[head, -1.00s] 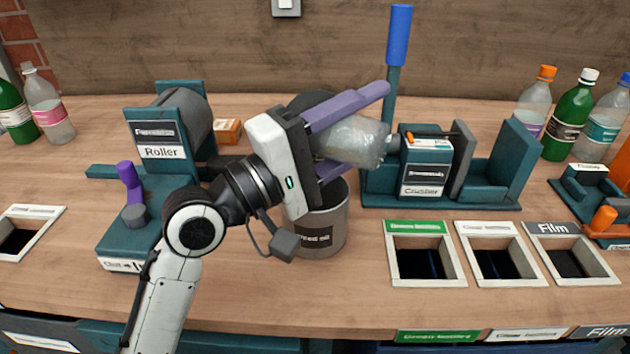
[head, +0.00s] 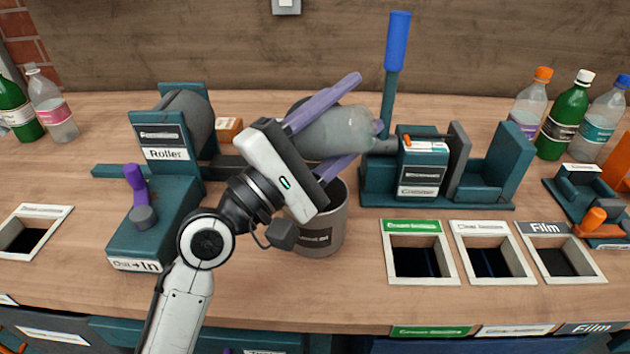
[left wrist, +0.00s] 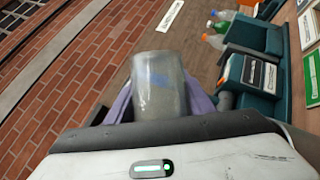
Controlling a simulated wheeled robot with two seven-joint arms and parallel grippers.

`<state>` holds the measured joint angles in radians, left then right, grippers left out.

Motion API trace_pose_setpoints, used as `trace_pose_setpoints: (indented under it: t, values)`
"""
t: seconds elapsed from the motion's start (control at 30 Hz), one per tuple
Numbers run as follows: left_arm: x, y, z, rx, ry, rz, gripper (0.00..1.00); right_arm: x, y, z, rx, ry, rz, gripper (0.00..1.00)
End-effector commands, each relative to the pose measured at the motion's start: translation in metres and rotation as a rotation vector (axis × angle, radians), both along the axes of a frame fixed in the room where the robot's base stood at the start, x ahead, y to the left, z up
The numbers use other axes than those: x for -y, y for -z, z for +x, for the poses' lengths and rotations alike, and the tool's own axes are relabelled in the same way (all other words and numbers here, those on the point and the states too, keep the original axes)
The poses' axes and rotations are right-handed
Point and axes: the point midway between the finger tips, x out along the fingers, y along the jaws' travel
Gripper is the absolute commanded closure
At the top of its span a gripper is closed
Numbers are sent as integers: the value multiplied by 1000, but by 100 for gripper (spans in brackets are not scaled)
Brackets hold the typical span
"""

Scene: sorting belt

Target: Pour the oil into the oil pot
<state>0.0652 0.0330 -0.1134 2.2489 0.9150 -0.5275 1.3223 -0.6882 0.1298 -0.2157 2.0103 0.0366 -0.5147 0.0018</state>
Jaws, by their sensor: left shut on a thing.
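My left gripper (head: 330,128) is shut on a clear, cloudy bottle (head: 335,133) with its purple fingers on either side. The bottle lies nearly on its side above the oil pot, its narrow neck (head: 384,146) pointing right, towards the crusher. In the left wrist view the bottle's rounded base (left wrist: 160,85) stands up between the fingers. The oil pot (head: 322,222) is a grey cylinder with a dark label, standing on the table below the gripper. The gripper covers part of its mouth. I cannot see any liquid flowing. My right gripper is not in view.
The teal crusher (head: 423,165) with its blue-handled lever stands right of the pot, close to the bottle neck. The roller (head: 165,150) is on the left. Framed bins (head: 420,255) line the front right. Several bottles (head: 556,115) stand at the back right.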

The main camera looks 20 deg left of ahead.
Motion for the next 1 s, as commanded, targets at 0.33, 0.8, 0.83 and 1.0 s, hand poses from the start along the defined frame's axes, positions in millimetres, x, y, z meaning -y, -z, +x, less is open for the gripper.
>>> trace_pose_setpoints:
  t: [0.33, 0.8, 0.83, 1.0]
  values:
    - [-14, -5, 4, -65, -1, -221, 75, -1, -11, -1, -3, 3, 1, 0]
    - [-27, 14, 8, -144, 3, -476, 75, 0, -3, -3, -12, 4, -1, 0]
    - [-26, 14, 8, -145, 3, -474, 75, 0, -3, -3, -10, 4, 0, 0]
    - [-23, 15, 7, -150, 8, -482, 75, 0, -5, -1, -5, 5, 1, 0]
